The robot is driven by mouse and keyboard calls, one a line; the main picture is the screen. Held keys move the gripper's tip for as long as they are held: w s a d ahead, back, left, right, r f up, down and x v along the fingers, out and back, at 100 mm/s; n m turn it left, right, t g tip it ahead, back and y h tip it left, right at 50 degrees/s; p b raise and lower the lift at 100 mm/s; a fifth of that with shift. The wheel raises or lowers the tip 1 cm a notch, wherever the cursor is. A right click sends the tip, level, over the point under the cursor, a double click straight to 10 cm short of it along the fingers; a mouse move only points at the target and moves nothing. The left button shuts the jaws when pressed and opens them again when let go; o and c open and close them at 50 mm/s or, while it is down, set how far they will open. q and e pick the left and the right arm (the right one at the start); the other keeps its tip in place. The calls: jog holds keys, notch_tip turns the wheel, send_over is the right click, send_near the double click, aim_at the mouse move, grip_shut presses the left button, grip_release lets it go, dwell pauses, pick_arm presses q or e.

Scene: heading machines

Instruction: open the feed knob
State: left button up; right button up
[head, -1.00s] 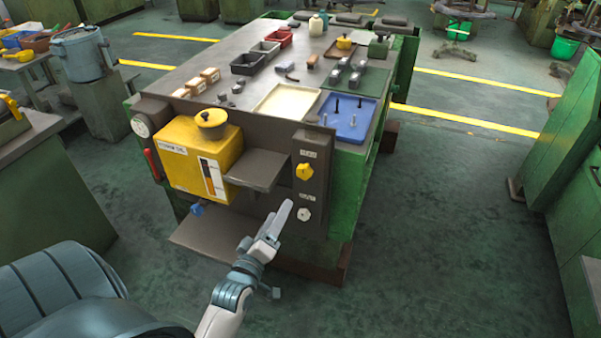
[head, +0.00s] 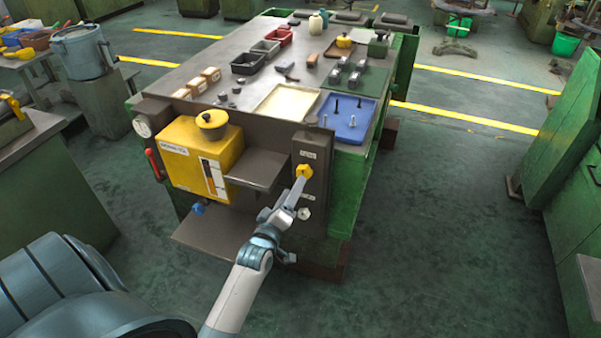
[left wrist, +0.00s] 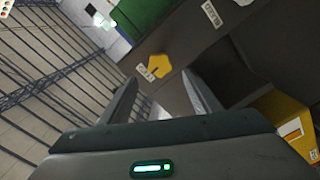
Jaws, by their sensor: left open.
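The yellow knob (head: 304,170) is on a dark upright panel (head: 318,180) at the front right corner of the bench, with a small label above it. In the left wrist view the yellow knob (left wrist: 158,66) shows beyond the fingertips, roughly between their lines. My left gripper (head: 299,186) is open, its fingers pointing up at the panel and overlapping the knob's lower edge in the head view. The open left gripper (left wrist: 159,82) holds nothing in the left wrist view; contact with the knob cannot be told. My right gripper is not in view.
A pale round fitting (head: 304,213) sits lower on the panel. Left of the panel are a dark shelf (head: 258,170) and a yellow box (head: 195,160) with a gauge. A blue tray (head: 347,118) lies on the bench above. The floor right of the bench is clear.

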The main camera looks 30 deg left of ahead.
aim_at(306, 170)
pick_arm(q)
jog(key=p+x, duration=0.1)
jog(key=x, duration=0.6)
jog(key=shift+w, duration=0.2)
jog(key=shift+c, duration=0.4)
jog(key=c, duration=1)
